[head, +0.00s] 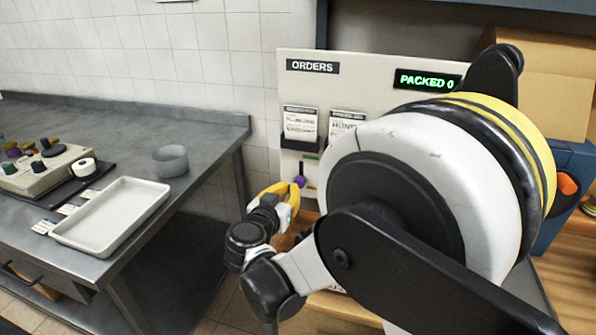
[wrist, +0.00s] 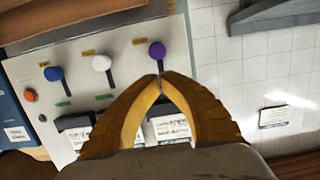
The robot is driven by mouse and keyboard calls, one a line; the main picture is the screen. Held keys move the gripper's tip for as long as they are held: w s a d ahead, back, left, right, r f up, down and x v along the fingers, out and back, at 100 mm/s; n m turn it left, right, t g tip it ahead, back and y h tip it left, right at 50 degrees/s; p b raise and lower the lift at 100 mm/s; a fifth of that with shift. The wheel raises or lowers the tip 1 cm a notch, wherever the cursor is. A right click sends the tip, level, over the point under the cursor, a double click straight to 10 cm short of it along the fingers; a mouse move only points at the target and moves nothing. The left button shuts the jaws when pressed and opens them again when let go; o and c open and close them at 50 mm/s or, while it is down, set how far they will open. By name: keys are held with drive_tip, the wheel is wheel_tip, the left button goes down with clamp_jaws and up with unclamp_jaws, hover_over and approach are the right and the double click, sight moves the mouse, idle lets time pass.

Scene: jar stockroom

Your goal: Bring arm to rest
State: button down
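My gripper (wrist: 160,77) shows in the wrist view with its yellow fingers bowed and their tips together. No object shows held between them. In the head view, my gripper (head: 296,194) is in front of the orders panel (head: 292,88), near the purple-knobbed lever (head: 300,181). In the wrist view, the purple knob (wrist: 157,50) stands just beyond the fingertips; whether they touch its black stem cannot be told. My arm is stretched across the right of the head view and hides much of the panel.
A white-knobbed lever (wrist: 101,63), a blue-knobbed lever (wrist: 54,74) and an orange button (wrist: 31,95) are on the panel. The grey bench (head: 205,120) at left holds a white tray (head: 112,214) and a grey bowl (head: 170,161). A cardboard box (head: 548,85) stands at right.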

drive_tip(key=shift+s, duration=0.2)
drive_tip(key=s+d+r+n+g, duration=0.1)
drive_tip(key=s+d+g, duration=0.2)
drive_tip(key=s+d, duration=0.3)
drive_tip(key=s+d+r+g, duration=0.1)
drive_tip(key=s+d+g, duration=0.15)
drive_tip(key=d, duration=0.65)
drive_tip(key=s+d+n+g+y, duration=0.1)
drive_tip(key=s+y, duration=0.1)
drive_tip(key=s, duration=0.7)
drive_tip(key=s+d+f+n+g+y, duration=0.1)
drive_tip(key=s+d+n+y, duration=0.1)
drive_tip(key=s, duration=0.8)
drive_tip(key=shift+s+f+y, duration=0.25)
drive_tip(key=shift+y, duration=0.45)
